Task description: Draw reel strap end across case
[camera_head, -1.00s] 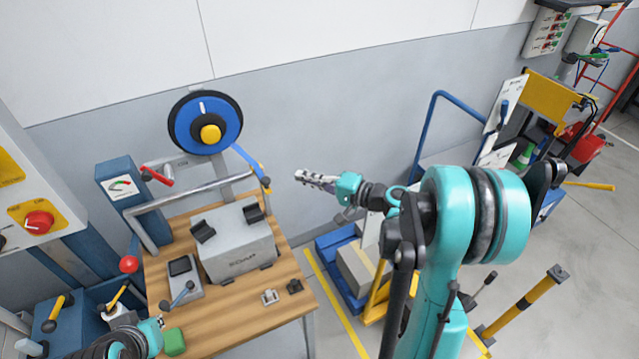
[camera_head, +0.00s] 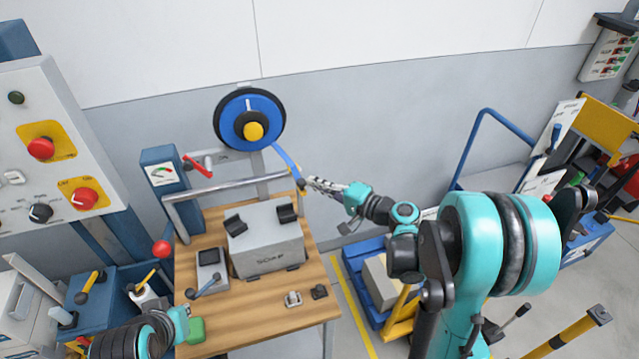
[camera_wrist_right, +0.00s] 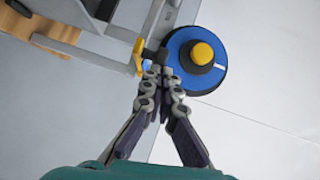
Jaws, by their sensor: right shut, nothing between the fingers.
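The blue reel (camera_head: 249,118) with a yellow hub hangs at the back of the bench. Its blue strap (camera_head: 286,157) runs down to a dark end piece with yellow (camera_head: 301,183). The grey case (camera_head: 266,243) stands on the bench, left of and below the strap end. My right gripper (camera_head: 312,182) is shut and empty, its tips close to the strap end's right side. In the right wrist view the tips (camera_wrist_right: 160,74) are just by the dark and yellow end piece (camera_wrist_right: 139,55); contact is unclear. My left gripper (camera_head: 184,318) is low at the bench's front left, its fingers not distinguishable.
A grey bar (camera_head: 215,190) crosses behind the case. A control panel (camera_head: 60,150) stands left. A blue trolley (camera_head: 465,150) stands right.

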